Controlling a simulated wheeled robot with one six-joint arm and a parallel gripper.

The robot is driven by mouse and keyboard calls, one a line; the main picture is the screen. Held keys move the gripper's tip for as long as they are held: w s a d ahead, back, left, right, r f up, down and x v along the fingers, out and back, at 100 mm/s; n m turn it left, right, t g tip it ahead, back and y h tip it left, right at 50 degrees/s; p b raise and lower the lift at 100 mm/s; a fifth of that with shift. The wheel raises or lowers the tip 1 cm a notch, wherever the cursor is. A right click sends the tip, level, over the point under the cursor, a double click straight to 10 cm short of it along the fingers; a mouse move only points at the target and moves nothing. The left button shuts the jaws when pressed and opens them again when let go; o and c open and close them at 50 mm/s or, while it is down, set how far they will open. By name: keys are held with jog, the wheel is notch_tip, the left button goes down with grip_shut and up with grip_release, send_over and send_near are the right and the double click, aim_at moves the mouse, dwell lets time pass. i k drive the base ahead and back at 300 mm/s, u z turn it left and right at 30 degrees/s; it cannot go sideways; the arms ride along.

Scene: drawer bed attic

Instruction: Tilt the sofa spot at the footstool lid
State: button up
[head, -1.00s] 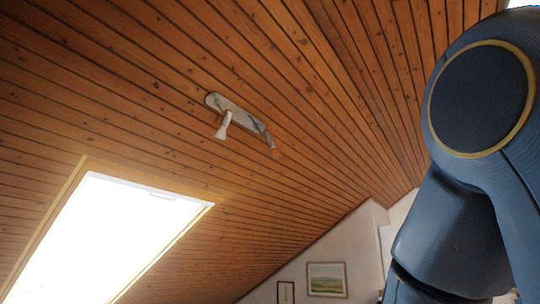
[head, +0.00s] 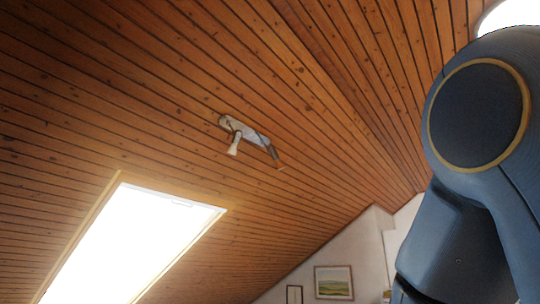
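A ceiling spot fixture (head: 248,133) is on the sloping wooden ceiling, a little above the middle of the head view. It has a pale elongated base plate. A white spot head (head: 234,144) hangs from its left part and points down. A second, darker spot head (head: 274,154) is at its right end. I cannot tell which of them is the sofa spot. The footstool and its lid are not in view. My gripper is not in view; only my blue arm shows along the right edge, apart from the fixture in the picture.
A bright skylight (head: 135,245) with a wooden frame is at the lower left. A framed landscape picture (head: 333,282) and a smaller frame (head: 294,294) hang on the white wall (head: 360,245) at the bottom. A bright round shape (head: 508,14) shows at the top right. No floor is visible.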

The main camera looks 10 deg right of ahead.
aim_at(274, 154)
jog(key=u, duration=0.55)
jog(key=i, duration=0.85)
jog(key=u, duration=0.55)
jog(key=i, duration=0.85)
jog(key=z, duration=0.75)
jog(key=i, duration=0.7)
jog(key=z, duration=0.8)
